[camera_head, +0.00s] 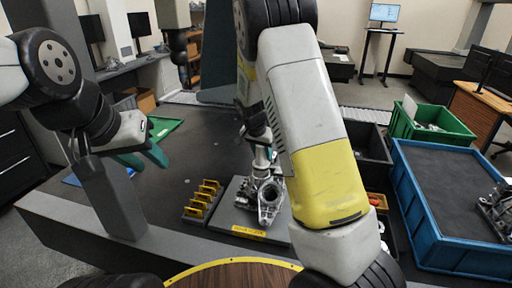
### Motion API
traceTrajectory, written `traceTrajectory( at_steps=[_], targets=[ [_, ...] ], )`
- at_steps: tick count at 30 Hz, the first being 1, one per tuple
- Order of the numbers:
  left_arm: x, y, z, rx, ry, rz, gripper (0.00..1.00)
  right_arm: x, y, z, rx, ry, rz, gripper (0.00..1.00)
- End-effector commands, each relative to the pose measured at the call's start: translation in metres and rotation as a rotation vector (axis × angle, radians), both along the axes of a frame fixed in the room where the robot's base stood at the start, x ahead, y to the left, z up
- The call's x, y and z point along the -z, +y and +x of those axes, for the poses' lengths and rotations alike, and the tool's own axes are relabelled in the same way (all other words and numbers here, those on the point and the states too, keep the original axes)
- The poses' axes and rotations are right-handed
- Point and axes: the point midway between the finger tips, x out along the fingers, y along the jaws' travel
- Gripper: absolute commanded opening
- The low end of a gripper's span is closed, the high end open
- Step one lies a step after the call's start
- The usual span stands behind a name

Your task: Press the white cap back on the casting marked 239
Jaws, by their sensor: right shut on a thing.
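The grey metal casting (268,203) stands on a grey plate (228,217) with a yellow label strip on its front edge. I cannot read a number on the casting. My right arm reaches over the middle of the view, and its gripper (264,157) points down just above the casting, partly hidden by the forearm. It is shut on a small pale thing that looks like the white cap (261,163); whether the cap touches the casting I cannot tell. My left gripper (143,160), with teal fingers apart, is open and empty at the left, away from the casting.
A yellow rack (203,199) stands left of the plate on the dark table (180,165). A gantry column (175,15) hangs at the back.

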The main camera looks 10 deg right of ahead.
Motion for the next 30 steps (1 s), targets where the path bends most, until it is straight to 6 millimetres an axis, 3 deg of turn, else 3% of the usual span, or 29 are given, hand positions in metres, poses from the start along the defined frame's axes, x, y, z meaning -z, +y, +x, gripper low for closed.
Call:
traceTrajectory(
  at_steps=[9, 10, 13, 14, 20, 24, 30],
  targets=[
    [0.0000, 0.0000, 0.0000, 0.000, 0.000, 0.000, 0.36, 0.0003, 0.0000, 0.0000, 0.000, 0.000, 0.000, 0.00],
    [0.0000, 0.0000, 0.0000, 0.000, 0.000, 0.000, 0.36, 0.0003, 0.0000, 0.0000, 0.000, 0.000, 0.000, 0.39],
    [0.0000, 0.0000, 0.0000, 0.000, 0.000, 0.000, 0.36, 0.0004, 0.0000, -0.0001, 0.000, 0.000, 0.000, 0.58],
    [0.0000, 0.0000, 0.0000, 0.000, 0.000, 0.000, 0.36, 0.0003, 0.0000, 0.0000, 0.000, 0.000, 0.000, 0.62],
    [0.0000, 0.0000, 0.0000, 0.000, 0.000, 0.000, 0.36, 0.0003, 0.0000, 0.0000, 0.000, 0.000, 0.000, 0.62],
    [0.0000, 0.0000, 0.0000, 0.000, 0.000, 0.000, 0.36, 0.0004, 0.0000, 0.0000, 0.000, 0.000, 0.000, 0.84],
    [0.0000, 0.0000, 0.0000, 0.000, 0.000, 0.000, 0.36, 0.0004, 0.0000, 0.0000, 0.000, 0.000, 0.000, 0.84]
  ],
)
